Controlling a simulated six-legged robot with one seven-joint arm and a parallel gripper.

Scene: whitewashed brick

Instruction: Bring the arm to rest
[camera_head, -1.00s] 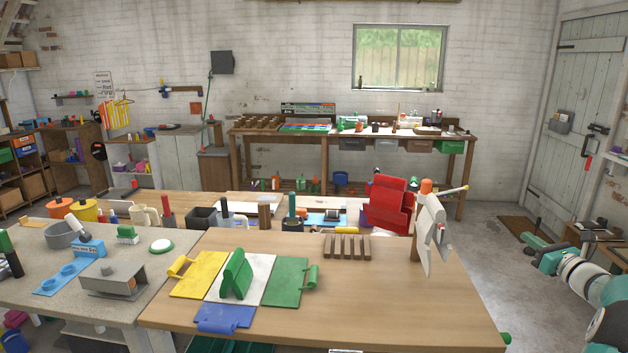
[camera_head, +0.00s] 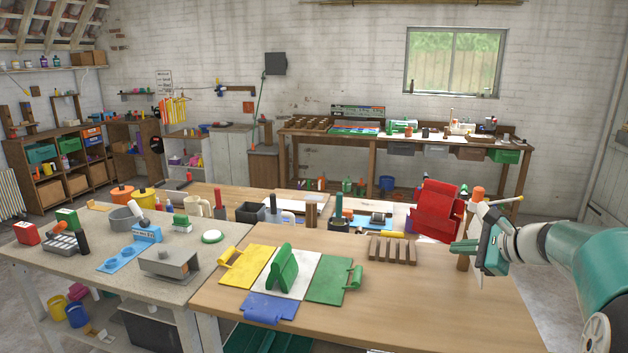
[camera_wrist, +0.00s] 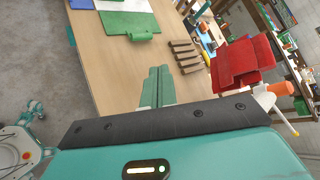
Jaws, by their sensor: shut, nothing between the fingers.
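My arm comes in from the right edge of the head view, and my gripper (camera_head: 464,248) points left over the right end of the wooden table (camera_head: 440,305). In the wrist view my gripper (camera_wrist: 158,86) shows its two green fingers side by side, shut and empty. The fingers appear above the bare tabletop, apart from the objects on it. In the head view my gripper partly hides the wooden post with an orange top (camera_head: 477,193) and the white piece hanging on it.
A brown slotted rack (camera_head: 392,250) and a red stand (camera_head: 437,210) are near my gripper. Yellow, white, green and blue panels (camera_head: 328,280) lie at the table's left. The tabletop's front right is bare. A grey bench (camera_head: 100,285) adjoins on the left.

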